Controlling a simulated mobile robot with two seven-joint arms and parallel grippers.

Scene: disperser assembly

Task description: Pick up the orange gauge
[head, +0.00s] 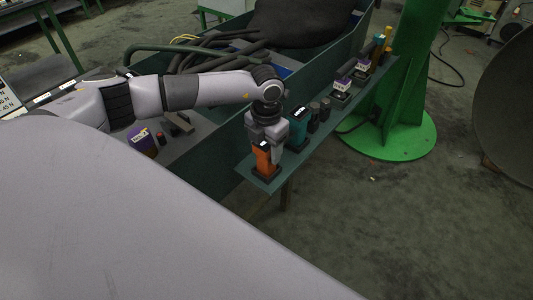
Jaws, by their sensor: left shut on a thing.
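The orange gauge (263,160) stands upright at the near end of a narrow green shelf, over a dark base. A small white label shows on its top. My left gripper (266,146) comes down on it from above, its fingers on either side of the gauge's upper part, shut on it. The gauge appears to be still at its place on the shelf; I cannot tell whether it is lifted. My right gripper is not in view.
A teal gauge (299,127) stands close behind the orange one, with dark cylinders (319,112) beyond it. A purple device (342,88) is farther along the shelf (283,178). Another purple item (143,140) lies left. A green column (408,80) rises behind right.

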